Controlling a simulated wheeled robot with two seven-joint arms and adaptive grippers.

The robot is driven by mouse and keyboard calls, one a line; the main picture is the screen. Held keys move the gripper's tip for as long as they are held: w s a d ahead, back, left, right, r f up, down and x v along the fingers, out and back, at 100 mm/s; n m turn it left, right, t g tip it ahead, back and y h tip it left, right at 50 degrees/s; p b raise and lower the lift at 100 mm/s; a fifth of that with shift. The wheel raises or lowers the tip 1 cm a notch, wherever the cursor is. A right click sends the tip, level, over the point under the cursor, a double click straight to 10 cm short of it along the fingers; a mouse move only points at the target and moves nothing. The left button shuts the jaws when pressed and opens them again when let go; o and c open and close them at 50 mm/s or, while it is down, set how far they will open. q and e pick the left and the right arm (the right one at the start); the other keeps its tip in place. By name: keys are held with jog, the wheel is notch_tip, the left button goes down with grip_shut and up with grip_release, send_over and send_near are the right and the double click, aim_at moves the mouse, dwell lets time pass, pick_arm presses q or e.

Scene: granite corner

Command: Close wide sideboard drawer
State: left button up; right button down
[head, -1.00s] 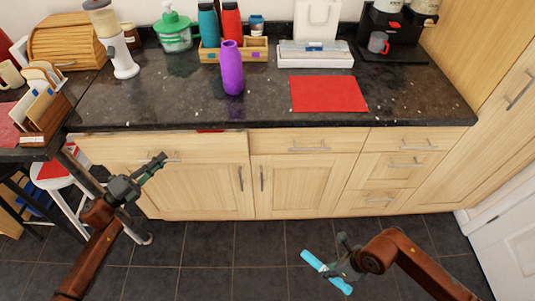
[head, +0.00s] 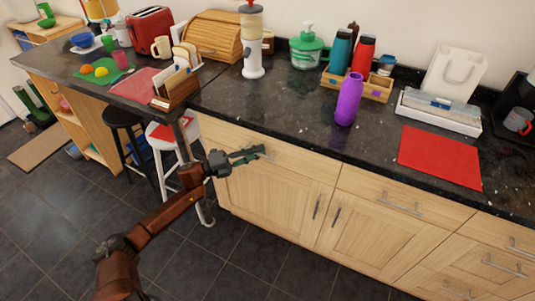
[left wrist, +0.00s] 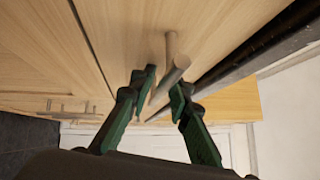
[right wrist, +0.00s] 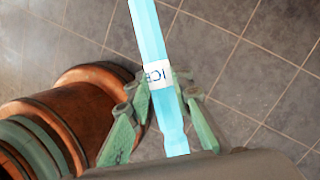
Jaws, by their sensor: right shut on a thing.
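The wide sideboard drawer (head: 305,161) is the pale wood front under the left end of the dark counter. It looks close to flush, but I cannot tell whether a small gap remains. Its handle (left wrist: 168,82) shows in the left wrist view, with the bar end between the fingers. My left gripper (head: 252,154) is at the drawer front, its fingers (left wrist: 163,88) apart on either side of the handle; contact is unclear. It hides most of the handle in the head view. My right gripper (right wrist: 160,98) is shut on a light-blue stick (right wrist: 150,40) with a white label, over the floor tiles.
The counter (head: 290,110) holds a purple bottle (head: 348,100), a red mat (head: 440,157) and a wooden crate (head: 375,90). A white stool (head: 170,137) and a black stool (head: 122,117) stand left of the sideboard. The tiled floor in front is clear.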

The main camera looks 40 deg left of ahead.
pick_arm(q)
jog(key=shift+o, duration=0.4)
jog(key=shift+d, duration=0.1)
jog(key=shift+s, duration=0.1)
jog(key=shift+s+f, duration=0.1)
jog(key=shift+s, duration=0.05)
jog(key=v, duration=1.1)
jog(key=shift+s+a, duration=0.25)
